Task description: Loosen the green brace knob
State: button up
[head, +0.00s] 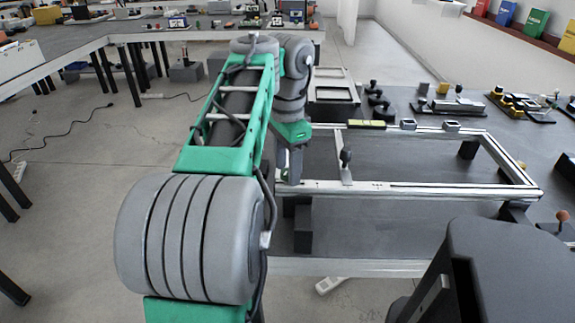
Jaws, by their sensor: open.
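A metal frame of pale bars (420,190) stands on dark blocks on the grey table. A flat brace bar (341,140) crosses it near its left part. A dark knob (346,156) stands on this brace; I see no clear green on it from here. My gripper (289,168) hangs at the end of my green and grey arm, just left of the brace and apart from the knob. It is open, with its fingers partly hidden by the wrist, and I see nothing held in it. The left end of the frame is hidden behind my arm.
Black round parts (378,100) and an open tray (334,97) stand farther back. An orange-topped lever (562,216) stands at the right. The area inside the frame, right of the brace, is clear.

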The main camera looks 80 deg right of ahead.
notch_tip(320, 180, up, 8)
jog(key=p, duration=0.7)
jog(key=shift+f, duration=0.15)
